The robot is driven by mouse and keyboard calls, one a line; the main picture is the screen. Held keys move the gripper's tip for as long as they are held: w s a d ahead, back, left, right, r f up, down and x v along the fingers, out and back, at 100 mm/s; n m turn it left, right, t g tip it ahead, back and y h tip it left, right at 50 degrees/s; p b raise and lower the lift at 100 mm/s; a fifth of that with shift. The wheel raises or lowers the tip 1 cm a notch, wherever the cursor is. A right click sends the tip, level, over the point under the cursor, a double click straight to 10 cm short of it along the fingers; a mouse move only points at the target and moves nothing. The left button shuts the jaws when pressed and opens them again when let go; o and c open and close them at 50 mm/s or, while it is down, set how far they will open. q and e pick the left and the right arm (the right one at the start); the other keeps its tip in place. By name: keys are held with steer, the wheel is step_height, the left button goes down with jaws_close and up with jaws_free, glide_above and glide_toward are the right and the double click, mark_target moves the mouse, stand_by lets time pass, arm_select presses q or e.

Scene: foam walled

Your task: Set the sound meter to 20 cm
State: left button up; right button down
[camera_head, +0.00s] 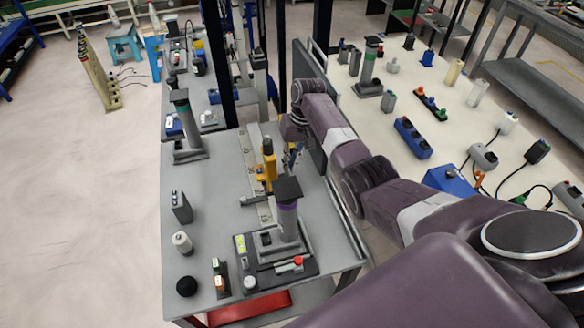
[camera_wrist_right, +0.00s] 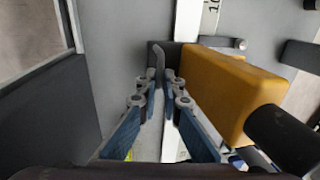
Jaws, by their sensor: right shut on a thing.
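The sound meter is a yellow block with a dark end, standing upright on a pale scale strip (camera_head: 264,214) on the grey bench; it shows in the head view (camera_head: 268,170) and the right wrist view (camera_wrist_right: 225,85). The strip also shows in the wrist view (camera_wrist_right: 189,22), with a "10" near the top edge. My right gripper (camera_head: 293,160) is beside the meter, on its right in the head view. In the wrist view its fingertips (camera_wrist_right: 161,78) are closed on a thin grey upright part beside the meter. The pointer's reading is hidden. My left gripper is not in view.
A device with a purple column (camera_head: 287,220) stands close in front of the meter. A grey box (camera_head: 181,207), a white cylinder (camera_head: 182,243) and a black ball (camera_head: 187,286) are at the bench's left.

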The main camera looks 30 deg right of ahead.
steer(key=shift+w, duration=0.15)
steer(key=c, duration=2.4)
jaws_free()
steer(key=shift+o, duration=1.4)
steer(key=shift+r, duration=0.15)
steer(key=shift+d+r, duration=0.1)
steer(key=shift+r, duration=0.2)
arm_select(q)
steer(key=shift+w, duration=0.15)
arm_select(e)
steer(key=r, duration=0.3)
steer(key=d+r, duration=0.1)
steer(key=r, duration=0.3)
steer(key=d+r, duration=0.1)
steer(key=r, duration=0.3)
steer(key=shift+s+d, duration=0.1)
steer(key=shift+s, duration=0.25)
steer(key=shift+s+f, duration=0.1)
